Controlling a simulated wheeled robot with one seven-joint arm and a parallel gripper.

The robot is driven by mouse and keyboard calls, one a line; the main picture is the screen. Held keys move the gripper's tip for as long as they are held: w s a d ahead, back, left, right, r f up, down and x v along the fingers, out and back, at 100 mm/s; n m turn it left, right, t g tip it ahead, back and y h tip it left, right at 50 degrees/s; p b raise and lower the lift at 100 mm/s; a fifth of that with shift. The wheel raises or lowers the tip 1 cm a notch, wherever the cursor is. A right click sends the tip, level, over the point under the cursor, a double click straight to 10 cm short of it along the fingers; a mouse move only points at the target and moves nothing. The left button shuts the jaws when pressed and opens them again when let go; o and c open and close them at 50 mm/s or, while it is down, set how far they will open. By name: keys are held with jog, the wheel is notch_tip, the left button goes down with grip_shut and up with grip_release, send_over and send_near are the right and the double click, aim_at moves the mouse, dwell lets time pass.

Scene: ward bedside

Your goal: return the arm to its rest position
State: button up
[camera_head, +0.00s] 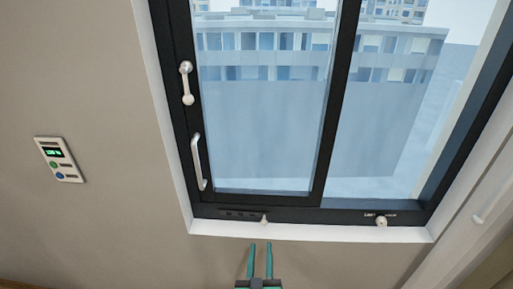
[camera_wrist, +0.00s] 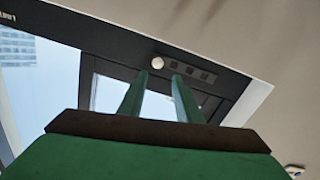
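My gripper (camera_head: 260,262) shows at the bottom of the head view, just below the window's lower sill. Its two thin green fingers point up and stand a little apart, with nothing between them. In the wrist view my gripper (camera_wrist: 158,95) also shows both fingers apart and empty, in front of the window's dark frame. The rest of my arm is out of the head view.
A dark-framed window (camera_head: 331,150) with a white sill fills the middle and right. It has a latch (camera_head: 186,83), a handle (camera_head: 199,162), and knobs (camera_head: 264,218) (camera_head: 381,222) on its bottom rail. A wall panel (camera_head: 59,159) is at left. Bare wall lies between.

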jog(key=s+a+f+m+g, duration=0.1)
jog(key=s+f, duration=0.2)
jog(key=s, duration=1.1)
jog(key=s+a+f+g, duration=0.1)
jog(key=s+a+f, duration=0.15)
jog(key=s, duration=1.15)
jog(key=s+d+r+y, duration=0.1)
jog(key=s+r, duration=0.2)
jog(key=s, duration=0.6)
jog(key=shift+s+d+g, duration=0.15)
jog(key=shift+s+g, duration=0.15)
jog(key=shift+r, duration=0.1)
